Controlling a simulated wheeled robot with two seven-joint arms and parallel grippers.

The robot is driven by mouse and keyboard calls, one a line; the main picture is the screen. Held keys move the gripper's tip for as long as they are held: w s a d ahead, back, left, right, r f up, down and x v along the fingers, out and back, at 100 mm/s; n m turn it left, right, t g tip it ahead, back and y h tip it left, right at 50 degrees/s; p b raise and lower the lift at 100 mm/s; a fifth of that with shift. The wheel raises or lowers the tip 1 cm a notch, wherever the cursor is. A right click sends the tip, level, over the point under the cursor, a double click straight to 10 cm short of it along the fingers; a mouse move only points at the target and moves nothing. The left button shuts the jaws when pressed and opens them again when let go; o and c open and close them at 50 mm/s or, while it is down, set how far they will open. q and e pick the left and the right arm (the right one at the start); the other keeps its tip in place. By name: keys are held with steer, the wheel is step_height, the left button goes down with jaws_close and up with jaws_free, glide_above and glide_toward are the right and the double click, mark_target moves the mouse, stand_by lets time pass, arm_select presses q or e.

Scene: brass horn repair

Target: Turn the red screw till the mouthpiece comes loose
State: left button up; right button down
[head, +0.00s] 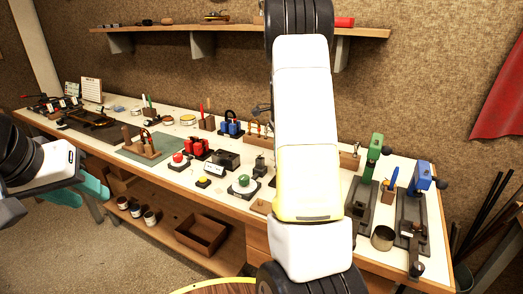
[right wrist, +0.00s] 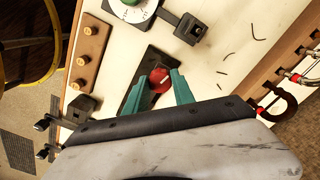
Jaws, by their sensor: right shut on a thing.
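The red screw (right wrist: 160,78) has a round red head with a pale mark. It sits over a dark flat base (right wrist: 136,88) in the right wrist view. My right gripper (right wrist: 162,84) has its teal fingers on either side of the red head and is shut on it. In the head view my right arm covers this spot, and the right gripper is hidden. I cannot make out the mouthpiece in either view. My left gripper (head: 92,190) is at the left of the head view, in front of the bench, with its teal fingers apart and empty.
A metal cup (head: 383,238) stands near the front right. A wooden tray (head: 202,234) lies on the lower shelf.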

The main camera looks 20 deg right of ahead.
steer(key=shift+m, duration=0.5)
steer(key=c, duration=1.1)
jaws_free()
steer(key=shift+o, duration=0.2)
steer(key=shift+r, duration=3.95)
